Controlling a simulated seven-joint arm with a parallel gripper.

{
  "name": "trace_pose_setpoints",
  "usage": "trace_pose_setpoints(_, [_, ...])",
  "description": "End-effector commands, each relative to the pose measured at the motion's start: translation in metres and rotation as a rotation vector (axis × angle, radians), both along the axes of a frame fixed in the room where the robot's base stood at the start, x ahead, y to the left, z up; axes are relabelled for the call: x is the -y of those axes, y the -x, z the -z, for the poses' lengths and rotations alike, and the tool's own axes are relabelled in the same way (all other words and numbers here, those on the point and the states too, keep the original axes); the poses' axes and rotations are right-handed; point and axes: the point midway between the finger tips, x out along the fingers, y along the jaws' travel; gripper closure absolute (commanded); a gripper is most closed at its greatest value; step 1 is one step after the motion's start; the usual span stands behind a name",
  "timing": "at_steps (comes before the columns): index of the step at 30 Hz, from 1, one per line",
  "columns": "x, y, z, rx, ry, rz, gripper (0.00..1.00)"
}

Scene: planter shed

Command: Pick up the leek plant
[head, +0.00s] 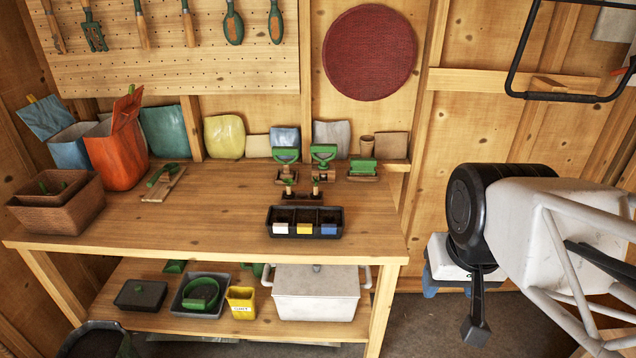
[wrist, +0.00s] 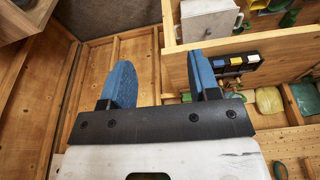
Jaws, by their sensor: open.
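I cannot pick out the leek plant with certainty. Two small brown pieces with green tops (head: 288,188) (head: 316,188) stand on the bench just behind a black three-compartment tray (head: 305,235); they are too small to identify. The tray has white, yellow and blue labels, and it also shows in the wrist view (wrist: 222,76). My gripper (wrist: 162,82) has its two blue fingers wide apart with nothing between them. In the head view my gripper (head: 448,289) is right of the bench, away from the tray, partly hidden by my arm.
A white lidded box (head: 315,295) and pots stand on the lower shelf. The bench's middle is mostly clear.

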Motion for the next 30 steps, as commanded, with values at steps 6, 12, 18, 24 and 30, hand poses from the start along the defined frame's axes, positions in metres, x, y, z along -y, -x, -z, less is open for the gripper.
trace_pose_setpoints(6, [-0.004, -0.031, -0.01, -0.014, -0.024, 0.09, 0.44])
trace_pose_setpoints(12, [-0.012, -0.077, -0.022, -0.031, -0.058, 0.231, 0.44])
trace_pose_setpoints(18, [-0.022, -0.126, -0.03, -0.048, -0.091, 0.382, 0.44])
trace_pose_setpoints(24, [-0.033, -0.177, -0.034, -0.065, -0.12, 0.533, 0.44])
trace_pose_setpoints(30, [-0.047, -0.228, -0.031, -0.083, -0.145, 0.686, 0.44])
